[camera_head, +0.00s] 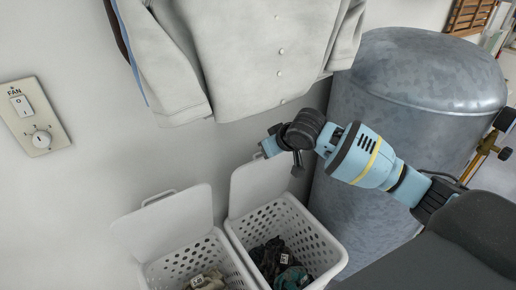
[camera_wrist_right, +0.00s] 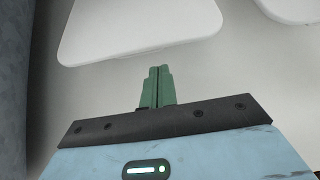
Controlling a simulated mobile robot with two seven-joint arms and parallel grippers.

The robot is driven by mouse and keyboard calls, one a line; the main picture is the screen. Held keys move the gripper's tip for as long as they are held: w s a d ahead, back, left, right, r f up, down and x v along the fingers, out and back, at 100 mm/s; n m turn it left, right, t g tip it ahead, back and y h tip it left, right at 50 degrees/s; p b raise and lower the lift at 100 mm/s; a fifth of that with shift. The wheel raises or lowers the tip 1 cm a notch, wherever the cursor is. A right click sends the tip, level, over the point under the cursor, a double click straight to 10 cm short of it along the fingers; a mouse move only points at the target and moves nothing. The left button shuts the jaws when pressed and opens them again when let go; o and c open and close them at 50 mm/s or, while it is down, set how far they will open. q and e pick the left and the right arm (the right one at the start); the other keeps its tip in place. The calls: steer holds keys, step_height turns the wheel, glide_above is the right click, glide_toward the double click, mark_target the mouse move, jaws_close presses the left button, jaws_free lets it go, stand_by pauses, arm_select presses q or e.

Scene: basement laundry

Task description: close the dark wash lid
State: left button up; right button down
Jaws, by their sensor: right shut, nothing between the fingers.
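The dark wash lid (camera_head: 256,185) is a white panel standing open and upright at the back of the right laundry basket (camera_head: 319,237), which holds dark clothes. My right gripper (camera_head: 264,152) is at the lid's top edge on the wall side, close to it; contact cannot be told. In the right wrist view its green fingers (camera_wrist_right: 157,87) are shut together with nothing between them, just short of the white lid (camera_wrist_right: 140,25). The fingers are mostly hidden in the head view. My left gripper is not in view.
A left basket (camera_head: 190,262) with its own open lid (camera_head: 163,224) stands beside it. A grey metal tank (camera_head: 415,95) is close on the right. A pale shirt (camera_head: 250,50) hangs above. A fan switch plate (camera_head: 35,117) is on the wall at left.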

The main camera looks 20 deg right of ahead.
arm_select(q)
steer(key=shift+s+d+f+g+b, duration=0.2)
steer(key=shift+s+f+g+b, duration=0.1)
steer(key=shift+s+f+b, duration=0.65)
arm_select(e)
steer(key=shift+w+d+f, duration=0.1)
steer(key=shift+w+f, duration=0.85)
steer(key=shift+w, duration=0.35)
steer(key=shift+w+a+f, duration=0.1)
steer(key=shift+w+f, duration=0.85)
steer(key=shift+w, duration=0.4)
steer(key=shift+w+d+f, duration=0.1)
steer(key=shift+w+f, duration=0.85)
steer(key=shift+w, duration=0.35)
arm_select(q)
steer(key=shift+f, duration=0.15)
